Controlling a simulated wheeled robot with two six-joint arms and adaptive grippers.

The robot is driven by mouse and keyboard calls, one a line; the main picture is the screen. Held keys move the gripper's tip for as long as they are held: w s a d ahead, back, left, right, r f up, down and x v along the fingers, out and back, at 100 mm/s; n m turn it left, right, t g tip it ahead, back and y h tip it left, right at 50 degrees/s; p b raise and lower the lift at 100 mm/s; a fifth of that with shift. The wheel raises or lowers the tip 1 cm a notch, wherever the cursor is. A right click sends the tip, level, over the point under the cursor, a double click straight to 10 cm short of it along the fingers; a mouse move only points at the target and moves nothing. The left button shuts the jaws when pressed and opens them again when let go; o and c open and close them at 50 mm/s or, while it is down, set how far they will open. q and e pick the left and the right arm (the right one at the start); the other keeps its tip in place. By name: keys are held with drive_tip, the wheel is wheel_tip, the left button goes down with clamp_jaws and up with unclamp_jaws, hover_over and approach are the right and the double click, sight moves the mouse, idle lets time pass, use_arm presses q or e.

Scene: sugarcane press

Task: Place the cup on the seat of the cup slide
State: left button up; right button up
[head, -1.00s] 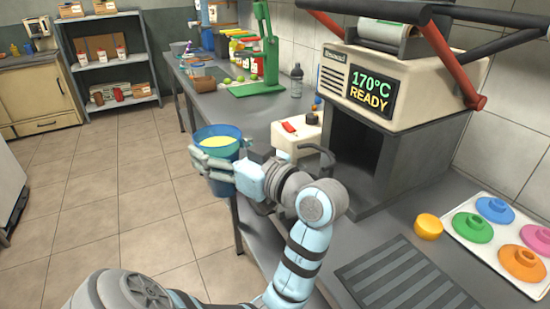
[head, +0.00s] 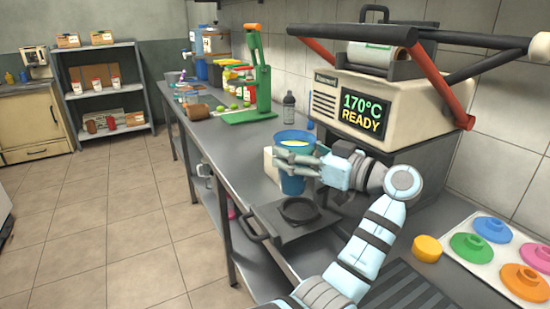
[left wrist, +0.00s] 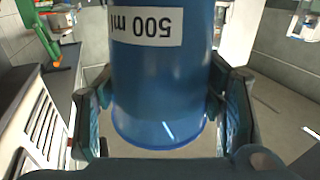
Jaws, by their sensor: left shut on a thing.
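My left gripper (head: 297,165) is shut on a blue cup (head: 293,185) with pale yellow contents. The cup is upright and held above the counter. In the left wrist view the cup (left wrist: 160,75) fills the middle between the fingers, with a "500 ml" label on it. The cup slide (head: 282,228) is a dark plate with a handle at its left, in front of the press. Its round ring seat (head: 300,209) lies just below the cup and is in plain view. My right gripper is not in view.
The press (head: 375,100) with a "170°C READY" display stands behind my left gripper. A yellow knob (head: 427,248) and a white tray (head: 462,253) of coloured lids lie to the right. A green lever press (head: 262,85) and a bottle (head: 289,108) stand farther back on the counter.

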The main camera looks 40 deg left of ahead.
sight(301, 178)
use_arm(q)
drive_tip(key=shift+w+d, duration=0.15)
drive_tip(key=shift+w, duration=0.4)
drive_tip(key=shift+w+f, duration=0.15)
drive_tip(key=shift+f, duration=0.15)
drive_tip(key=shift+f+b, duration=0.5)
drive_tip(key=shift+f, duration=0.6)
wheel_tip(301, 178, down, 4)
drive_tip(key=shift+f+b, duration=0.1)
drive_tip(key=shift+b, duration=0.65)
drive_tip(key=shift+w+d+f, duration=0.1)
drive_tip(key=shift+w, duration=0.05)
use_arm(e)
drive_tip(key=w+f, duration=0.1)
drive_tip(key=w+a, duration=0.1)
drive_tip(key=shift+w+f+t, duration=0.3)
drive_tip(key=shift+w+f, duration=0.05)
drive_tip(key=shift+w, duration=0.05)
use_arm(q)
drive_tip(key=o, duration=1.6)
drive_tip(key=shift+c, duration=0.2)
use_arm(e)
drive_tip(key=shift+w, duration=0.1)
